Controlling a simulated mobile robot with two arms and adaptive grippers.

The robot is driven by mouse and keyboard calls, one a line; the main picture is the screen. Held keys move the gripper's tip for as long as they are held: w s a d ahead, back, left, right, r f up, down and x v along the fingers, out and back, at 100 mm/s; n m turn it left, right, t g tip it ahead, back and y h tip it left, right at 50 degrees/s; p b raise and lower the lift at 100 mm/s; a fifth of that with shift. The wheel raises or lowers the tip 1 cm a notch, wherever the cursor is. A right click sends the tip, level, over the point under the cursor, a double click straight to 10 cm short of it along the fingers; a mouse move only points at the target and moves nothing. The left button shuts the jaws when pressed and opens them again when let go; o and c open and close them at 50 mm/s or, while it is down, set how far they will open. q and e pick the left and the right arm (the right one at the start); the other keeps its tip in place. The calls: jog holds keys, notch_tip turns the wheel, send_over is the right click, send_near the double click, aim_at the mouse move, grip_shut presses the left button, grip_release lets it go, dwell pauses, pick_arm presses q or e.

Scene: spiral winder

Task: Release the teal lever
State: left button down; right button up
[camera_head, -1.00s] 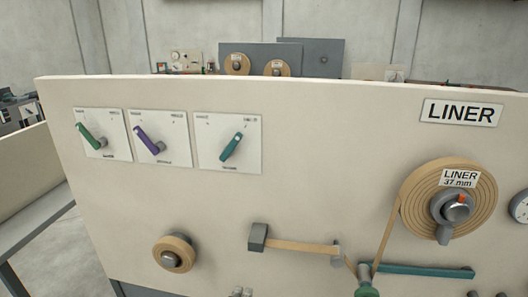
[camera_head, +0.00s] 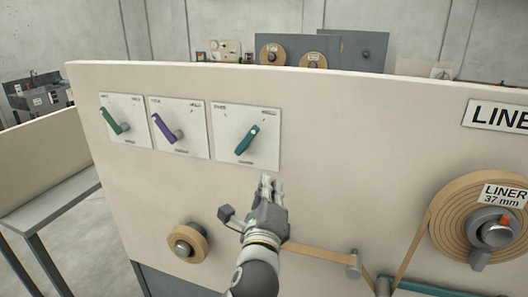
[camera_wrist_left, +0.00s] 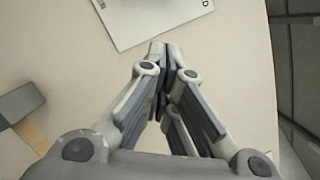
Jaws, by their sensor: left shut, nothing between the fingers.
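The teal lever (camera_head: 247,139) sits on the rightmost of three white plates (camera_head: 272,155) on the beige panel. It slants from lower left to upper right. My left gripper (camera_head: 268,182) is in front of the panel, below that plate and apart from the lever. Its fingers are shut and empty. In the left wrist view the shut fingertips (camera_wrist_left: 165,46) point at the lower edge of a white plate (camera_wrist_left: 150,18); the lever is out of that view. My right gripper is not in view.
A green lever (camera_head: 114,120) and a purple lever (camera_head: 163,129) are on plates to the left. Below are a small tan roll (camera_head: 188,244), a grey block (camera_head: 227,214) and a tan strip (camera_head: 318,253). A large liner roll (camera_head: 455,215) is at right.

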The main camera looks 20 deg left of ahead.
aim_at(247, 141)
pick_arm(q)
jog(key=w+a+r+p, duration=0.1)
jog(key=w, duration=0.2)
jog(key=w+a+r+p, duration=0.1)
jog(key=w+a+p, duration=0.1)
jog(key=w, duration=0.1)
jog(key=w+a+r+p, duration=0.1)
jog(key=w+a, duration=0.1)
jog(key=w, duration=0.2)
jog(key=shift+r+p, duration=0.3)
jog(key=shift+r, duration=0.05)
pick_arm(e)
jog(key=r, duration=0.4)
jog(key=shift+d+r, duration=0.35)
pick_arm(q)
jog(key=shift+d, duration=0.1)
